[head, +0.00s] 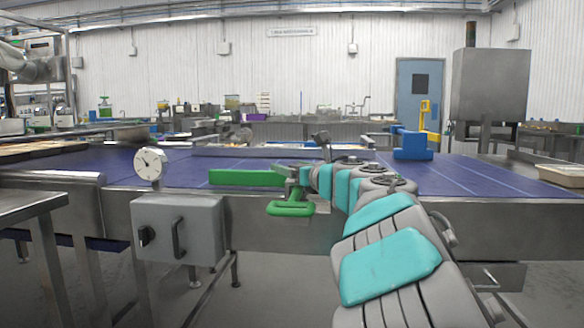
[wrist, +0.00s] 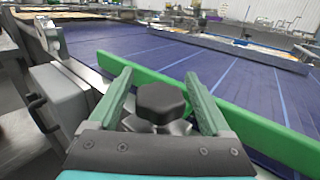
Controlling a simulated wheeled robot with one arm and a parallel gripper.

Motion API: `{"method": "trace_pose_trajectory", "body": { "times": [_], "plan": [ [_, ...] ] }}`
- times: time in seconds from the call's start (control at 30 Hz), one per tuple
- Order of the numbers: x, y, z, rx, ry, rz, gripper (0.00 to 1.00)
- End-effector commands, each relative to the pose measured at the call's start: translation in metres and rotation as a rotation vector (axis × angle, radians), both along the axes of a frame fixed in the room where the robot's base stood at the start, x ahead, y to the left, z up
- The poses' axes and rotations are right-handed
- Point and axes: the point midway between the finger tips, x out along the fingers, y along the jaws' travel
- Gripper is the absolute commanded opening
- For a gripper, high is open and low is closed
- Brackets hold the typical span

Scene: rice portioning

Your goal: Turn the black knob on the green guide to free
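The green guide (wrist: 250,125) is a long bar along the near edge of the blue conveyor, and it also shows in the head view (head: 240,177). The black knob (wrist: 160,100) is a lobed head on a metal mount beside the guide in the wrist view. My gripper (wrist: 159,76) has two green fingers, one on each side of the knob, with visible gaps to it. The gripper is open and holds nothing. In the head view my arm hides the knob. The knob shows no readable marking of its setting.
The blue conveyor (head: 460,178) runs behind the guide. A grey box (head: 190,228) with a black handle and a round dial (head: 150,163) stand to the left. A blue block (head: 412,146) is at the back right.

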Motion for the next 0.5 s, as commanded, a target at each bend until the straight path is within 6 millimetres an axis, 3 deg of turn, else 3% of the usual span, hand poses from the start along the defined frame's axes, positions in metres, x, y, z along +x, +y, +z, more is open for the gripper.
{"method": "trace_pose_trajectory", "body": {
  "times": [0.07, 0.5],
  "plan": [
    [0.0, -0.0001, 0.0, 0.0, 0.0, 0.0, 0.72],
    [-0.0002, 0.0, 0.0003, 0.0, 0.0, 0.0, 0.22]
  ]
}}
